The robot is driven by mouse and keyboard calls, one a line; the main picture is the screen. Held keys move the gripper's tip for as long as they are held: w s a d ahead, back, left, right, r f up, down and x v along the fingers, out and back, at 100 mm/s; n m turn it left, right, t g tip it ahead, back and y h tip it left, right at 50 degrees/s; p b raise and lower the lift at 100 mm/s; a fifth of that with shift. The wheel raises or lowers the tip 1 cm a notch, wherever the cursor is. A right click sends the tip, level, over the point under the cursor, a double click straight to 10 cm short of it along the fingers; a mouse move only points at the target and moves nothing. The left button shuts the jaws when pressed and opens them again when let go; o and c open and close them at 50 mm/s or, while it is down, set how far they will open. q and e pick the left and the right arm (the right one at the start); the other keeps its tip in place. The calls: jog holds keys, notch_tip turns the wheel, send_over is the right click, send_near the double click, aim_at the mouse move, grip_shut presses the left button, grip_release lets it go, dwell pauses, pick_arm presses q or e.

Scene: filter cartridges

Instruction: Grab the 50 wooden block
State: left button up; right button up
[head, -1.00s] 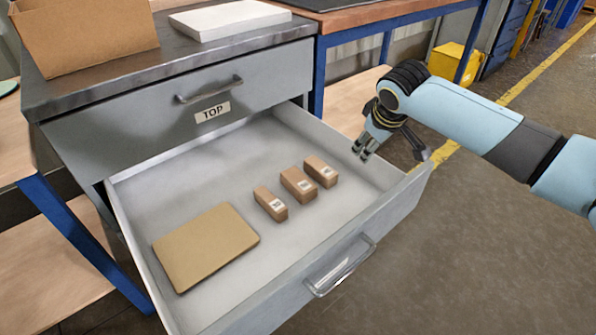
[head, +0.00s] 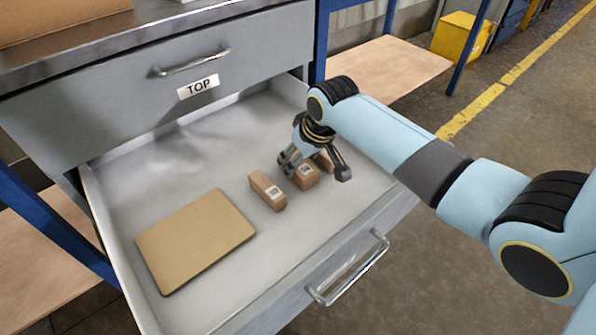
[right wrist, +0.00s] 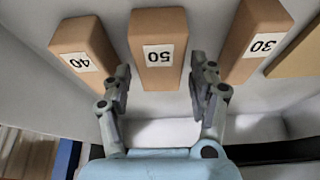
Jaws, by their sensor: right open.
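Three brown wooden blocks lie in the open drawer. In the right wrist view the 50 block (right wrist: 158,24) is in the middle, its white label upside down. The 40 block (right wrist: 84,42) is left of it and the 30 block (right wrist: 254,28) right of it. In the head view the 50 block (head: 307,178) and the 40 block (head: 323,160) are partly hidden by my right gripper (head: 315,170). The 30 block (head: 267,192) shows clear. My right gripper (right wrist: 161,78) is open and empty, its fingers toward either side of the 50 block's near end. My left gripper is out of view.
A flat tan board (head: 195,240) lies in the drawer (head: 225,130) on the left. Above is a shut drawer front labelled TOP (head: 198,87). The open drawer's front wall has a metal handle (head: 350,270). The drawer floor behind the blocks is clear.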

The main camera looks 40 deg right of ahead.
jog(key=x, duration=0.2)
jog(key=shift+f+b, duration=0.35)
jog(key=shift+r, duration=0.1)
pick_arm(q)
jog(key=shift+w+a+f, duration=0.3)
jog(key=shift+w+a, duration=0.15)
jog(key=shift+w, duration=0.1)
pick_arm(e)
jog(key=c, duration=0.8)
jog(key=shift+c, duration=1)
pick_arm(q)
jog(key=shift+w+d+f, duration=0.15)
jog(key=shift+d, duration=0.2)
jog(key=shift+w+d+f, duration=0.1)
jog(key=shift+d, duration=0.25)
